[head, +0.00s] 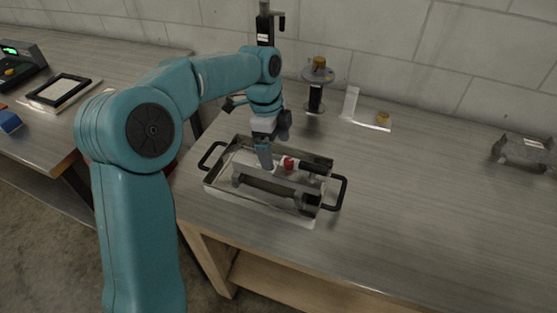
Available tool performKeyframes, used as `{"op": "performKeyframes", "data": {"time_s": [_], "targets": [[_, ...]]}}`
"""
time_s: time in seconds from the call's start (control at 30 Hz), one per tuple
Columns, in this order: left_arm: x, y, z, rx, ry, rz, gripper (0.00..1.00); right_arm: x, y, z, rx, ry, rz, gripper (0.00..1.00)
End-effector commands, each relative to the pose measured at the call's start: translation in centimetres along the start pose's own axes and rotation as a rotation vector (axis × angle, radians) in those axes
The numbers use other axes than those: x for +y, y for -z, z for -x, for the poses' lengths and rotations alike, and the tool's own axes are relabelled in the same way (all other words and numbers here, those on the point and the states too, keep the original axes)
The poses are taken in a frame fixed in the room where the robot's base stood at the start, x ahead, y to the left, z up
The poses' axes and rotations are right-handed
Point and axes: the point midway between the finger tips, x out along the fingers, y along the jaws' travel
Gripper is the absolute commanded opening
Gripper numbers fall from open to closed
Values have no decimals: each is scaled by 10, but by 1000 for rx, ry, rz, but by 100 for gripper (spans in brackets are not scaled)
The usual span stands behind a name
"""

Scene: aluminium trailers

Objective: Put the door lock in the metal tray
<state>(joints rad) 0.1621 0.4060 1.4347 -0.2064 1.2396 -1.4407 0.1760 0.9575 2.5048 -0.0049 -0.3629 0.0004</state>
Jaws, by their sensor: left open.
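The metal tray (222,188) sits on the near part of the workbench, a shallow silver pan with a black handle at each end. Inside it lies a long grey metal piece with a dark cylinder. A small red part with a black bar (290,165) shows at the tray's far side; it looks like the door lock, but I cannot tell for sure. My left gripper (266,163) is open, pointing down over the tray, just left of the red part. Its fingers hide some of what is behind them. I cannot tell whether they touch anything. My right gripper is not in view.
A dark post with a round flange (317,75) stands behind the tray. A light angle bracket (352,104) with a brass-coloured piece (383,118) is right of it. A grey metal bracket (525,152) lies far right. The bench's right front is clear. A second table is left.

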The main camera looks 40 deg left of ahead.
Motion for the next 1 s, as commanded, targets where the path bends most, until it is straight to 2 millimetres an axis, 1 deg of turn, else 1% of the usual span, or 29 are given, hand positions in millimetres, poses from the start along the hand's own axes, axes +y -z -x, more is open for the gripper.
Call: {"op": "performKeyframes", "data": {"time_s": [0.03,0.1,0.27,1.0], "targets": [[-1,0,11,1,4,0,100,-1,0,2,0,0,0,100],[-1,0,21,1,3,-1,100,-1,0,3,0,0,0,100],[0,0,33,0,0,-1,100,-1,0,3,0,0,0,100],[1,0,34,0,-1,-1,100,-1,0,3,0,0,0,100]]}}
